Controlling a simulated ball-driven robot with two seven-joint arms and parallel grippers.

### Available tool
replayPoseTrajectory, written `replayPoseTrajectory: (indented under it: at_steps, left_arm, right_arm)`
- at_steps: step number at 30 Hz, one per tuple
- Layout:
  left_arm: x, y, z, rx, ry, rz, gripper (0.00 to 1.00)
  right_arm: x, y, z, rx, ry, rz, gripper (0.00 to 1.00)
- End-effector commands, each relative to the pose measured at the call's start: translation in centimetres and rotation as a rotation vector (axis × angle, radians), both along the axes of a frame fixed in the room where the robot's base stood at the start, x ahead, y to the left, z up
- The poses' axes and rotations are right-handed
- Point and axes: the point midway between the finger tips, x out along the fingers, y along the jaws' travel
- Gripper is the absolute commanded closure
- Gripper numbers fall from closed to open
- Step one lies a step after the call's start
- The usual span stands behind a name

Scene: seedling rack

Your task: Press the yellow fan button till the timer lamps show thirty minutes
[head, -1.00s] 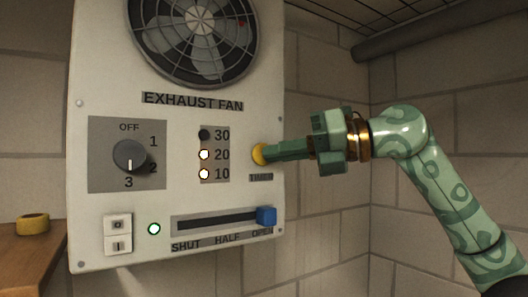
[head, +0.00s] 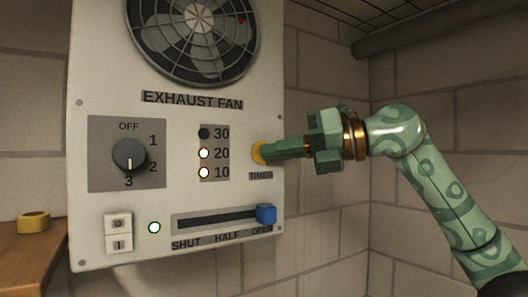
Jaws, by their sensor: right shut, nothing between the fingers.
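The white exhaust fan panel (head: 97,100) hangs on the wall. The yellow button (head: 258,152), above the TIMER label, is partly hidden behind the fingertips of my right gripper (head: 268,150). That gripper is shut and empty, its tips at the button; I cannot tell whether they press it. The timer lamps stand in a column: the 10 lamp (head: 204,172) and the 20 lamp (head: 204,153) are lit, and the 30 lamp (head: 204,133) is dark. My left gripper is not in view.
The panel also bears a dark rotary knob (head: 129,153) pointing down near 3, a rocker switch (head: 118,233), a lit green lamp (head: 154,227) and a blue slider (head: 266,214) at OPEN. A yellow ring (head: 33,222) lies on a wooden shelf (head: 32,258) at left.

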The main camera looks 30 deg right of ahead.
Motion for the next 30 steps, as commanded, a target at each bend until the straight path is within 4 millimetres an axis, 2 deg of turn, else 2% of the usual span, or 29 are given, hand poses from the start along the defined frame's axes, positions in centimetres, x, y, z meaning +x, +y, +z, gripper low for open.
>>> replayPoseTrajectory:
  at_steps: [14,24,30]
  left_arm:
    - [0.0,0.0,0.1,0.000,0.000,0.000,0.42]
    - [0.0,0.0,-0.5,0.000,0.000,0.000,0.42]
    - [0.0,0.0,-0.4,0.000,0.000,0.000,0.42]
  right_arm:
    - [0.1,0.0,0.0,-0.001,-0.001,-0.001,1.00]
    - [-1.4,-0.1,-0.1,-0.001,0.000,-0.001,1.00]
    - [-1.5,-0.1,0.0,0.000,0.000,0.000,1.00]
